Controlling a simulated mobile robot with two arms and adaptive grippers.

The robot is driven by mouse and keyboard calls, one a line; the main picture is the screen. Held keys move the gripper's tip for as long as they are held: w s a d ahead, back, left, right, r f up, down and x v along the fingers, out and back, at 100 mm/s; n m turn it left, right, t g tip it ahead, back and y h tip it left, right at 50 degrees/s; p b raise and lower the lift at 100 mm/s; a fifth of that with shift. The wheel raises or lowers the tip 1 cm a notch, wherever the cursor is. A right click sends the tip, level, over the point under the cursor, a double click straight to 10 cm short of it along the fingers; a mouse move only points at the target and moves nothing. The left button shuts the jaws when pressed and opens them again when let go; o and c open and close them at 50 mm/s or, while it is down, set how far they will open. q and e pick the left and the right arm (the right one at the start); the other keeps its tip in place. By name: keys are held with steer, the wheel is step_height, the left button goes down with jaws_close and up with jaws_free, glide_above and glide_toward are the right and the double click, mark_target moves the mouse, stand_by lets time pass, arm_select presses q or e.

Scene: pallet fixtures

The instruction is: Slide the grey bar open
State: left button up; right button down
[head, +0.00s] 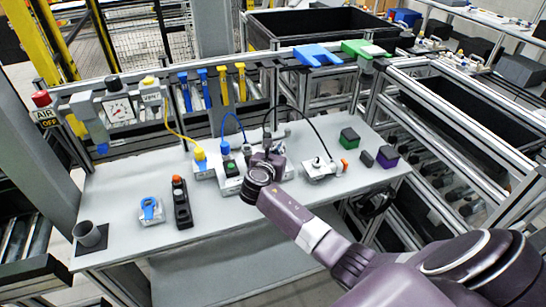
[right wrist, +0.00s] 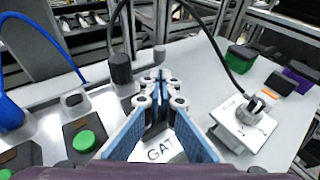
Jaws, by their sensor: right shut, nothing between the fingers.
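My right gripper (head: 268,160) reaches over the white-based panel in the middle of the grey table. In the right wrist view its fingers (right wrist: 158,85) are shut with nothing between them, above a plate marked "GAT" (right wrist: 160,150), the rest of the word hidden. A dark grey round-topped knob (right wrist: 120,68) stands just left of and beyond the fingertips, and a smaller grey post (right wrist: 160,54) stands behind them. The grey bar itself cannot be made out clearly; the fingers cover much of that spot. I cannot tell whether the fingers touch anything. My left gripper is not in view.
Green buttons (right wrist: 82,141) are left of the gripper. A white block with a toggle and black cable (right wrist: 245,122) is right. Green (head: 349,138) and purple (head: 386,156) boxes stand farther right. A black device with an orange top (head: 181,205) is left. The front table strip is clear.

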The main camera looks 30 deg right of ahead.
steer(key=v, duration=0.2)
steer(key=shift+s+a+f+b, duration=0.2)
steer(key=shift+s+b, duration=0.1)
steer(key=shift+s, duration=0.15)
steer(key=v, duration=0.2)
steer(key=shift+s+a+r, duration=0.1)
steer(key=shift+a+r, duration=0.2)
steer(key=shift+r, duration=0.05)
steer(key=shift+s+a, duration=0.15)
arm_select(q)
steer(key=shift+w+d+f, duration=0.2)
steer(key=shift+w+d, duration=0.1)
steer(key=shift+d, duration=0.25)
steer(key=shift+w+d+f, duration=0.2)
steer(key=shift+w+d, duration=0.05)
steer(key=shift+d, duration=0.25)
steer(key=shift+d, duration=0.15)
